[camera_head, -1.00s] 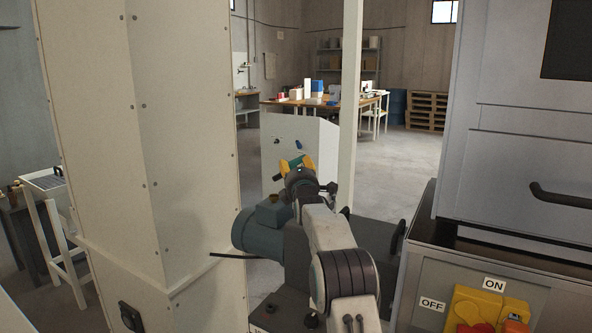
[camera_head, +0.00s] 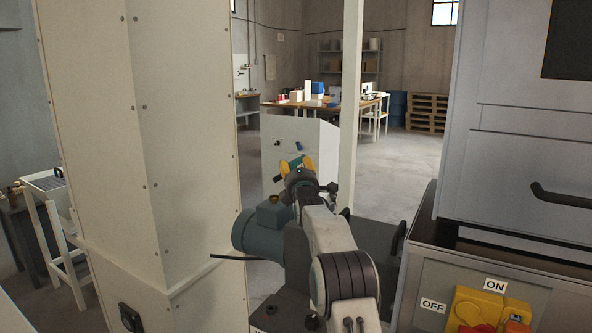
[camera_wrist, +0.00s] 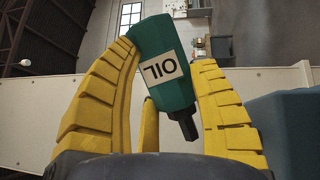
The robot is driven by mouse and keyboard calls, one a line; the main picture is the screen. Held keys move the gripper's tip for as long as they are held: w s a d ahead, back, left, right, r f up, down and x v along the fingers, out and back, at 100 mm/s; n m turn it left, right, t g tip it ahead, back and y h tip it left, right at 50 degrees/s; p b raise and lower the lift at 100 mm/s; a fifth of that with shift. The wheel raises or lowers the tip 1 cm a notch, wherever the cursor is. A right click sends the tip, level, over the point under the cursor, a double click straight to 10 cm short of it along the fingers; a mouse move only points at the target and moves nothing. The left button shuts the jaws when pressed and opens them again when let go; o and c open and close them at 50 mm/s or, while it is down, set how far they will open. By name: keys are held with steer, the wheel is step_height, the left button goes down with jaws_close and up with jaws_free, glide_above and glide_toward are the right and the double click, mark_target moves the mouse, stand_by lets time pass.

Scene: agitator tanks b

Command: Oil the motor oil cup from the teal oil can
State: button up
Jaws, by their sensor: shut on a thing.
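The teal oil can (camera_wrist: 163,62) is between the yellow fingers of my gripper (camera_wrist: 165,52) in the wrist view. My gripper is shut on it. Its OIL label reads upside down, and its black nozzle (camera_wrist: 186,124) points to the lower right. In the head view my gripper (camera_head: 297,165) is above and beyond the blue-grey motor (camera_head: 262,230), with a bit of the teal can (camera_head: 277,178) showing. The small brass oil cup (camera_head: 274,199) sits on top of the motor, just below the can in the picture. The gap between nozzle and cup cannot be judged.
A tall cream panel (camera_head: 185,130) stands close on the left. A grey machine cabinet (camera_head: 510,170) with ON and OFF labels is on the right. A white post (camera_head: 350,110) and a white console (camera_head: 295,140) stand behind the gripper. Open floor lies farther back.

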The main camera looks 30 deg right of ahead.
stand_by(0.4)
steer(key=shift+d+f+m+g, duration=0.2)
steer(key=shift+f+m, duration=0.15)
steer(key=shift+m, duration=0.25)
steer(key=shift+d+f+m+g, duration=0.1)
steer(key=shift+f+m+g, duration=0.15)
steer(key=shift+m, duration=0.35)
steer(key=shift+f+m+p, duration=0.3)
steer(key=shift+p, duration=0.1)
steer(key=shift+r+p, duration=3.75)
steer(key=shift+r, duration=0.8)
steer(key=shift+p, duration=0.3)
steer(key=shift+m+g+y+p, duration=0.3)
steer(key=shift+m+p, duration=0.2)
steer(key=shift+m, duration=0.1)
steer(key=shift+m+p, duration=0.4)
steer(key=shift+m, duration=0.1)
